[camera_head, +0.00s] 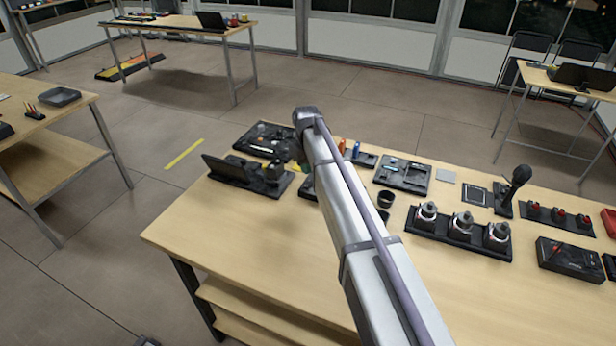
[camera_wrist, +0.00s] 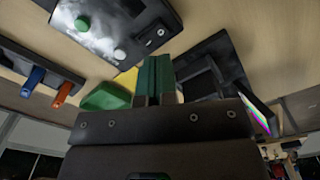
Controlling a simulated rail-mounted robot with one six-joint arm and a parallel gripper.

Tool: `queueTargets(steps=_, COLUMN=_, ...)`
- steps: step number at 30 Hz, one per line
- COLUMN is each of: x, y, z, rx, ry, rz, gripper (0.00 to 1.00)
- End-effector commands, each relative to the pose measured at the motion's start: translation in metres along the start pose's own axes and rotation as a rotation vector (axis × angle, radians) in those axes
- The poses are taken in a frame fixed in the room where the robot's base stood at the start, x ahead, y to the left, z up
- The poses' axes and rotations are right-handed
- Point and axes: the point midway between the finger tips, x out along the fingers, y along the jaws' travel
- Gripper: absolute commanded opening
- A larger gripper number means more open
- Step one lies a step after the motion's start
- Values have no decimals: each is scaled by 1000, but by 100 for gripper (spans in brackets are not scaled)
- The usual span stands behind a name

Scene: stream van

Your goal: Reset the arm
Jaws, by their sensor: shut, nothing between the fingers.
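In the wrist view my gripper (camera_wrist: 155,68) has its two green fingers pressed together with nothing between them. It is over the wooden workbench (camera_head: 230,250), near a dark tray (camera_wrist: 150,12) with a green and a white round part, and beside a dark device (camera_wrist: 213,48) with a bright coloured screen edge. A green piece (camera_wrist: 107,97) and a yellow piece (camera_wrist: 127,79) lie close to the fingers. In the head view my arm crosses the bench diagonally and hides most of the gripper.
Blue (camera_wrist: 33,82) and orange (camera_wrist: 62,94) handles stand in a holder. The bench's front left is clear.

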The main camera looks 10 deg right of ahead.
Motion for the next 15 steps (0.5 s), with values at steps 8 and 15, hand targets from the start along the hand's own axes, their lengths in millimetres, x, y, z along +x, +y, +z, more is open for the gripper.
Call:
queueTargets(steps=8, x=-14, y=0, z=0, rx=0, ry=0, rz=0, gripper=0)
queueTargets(steps=15, x=-14, y=0, z=0, rx=0, ry=0, rz=0, gripper=0)
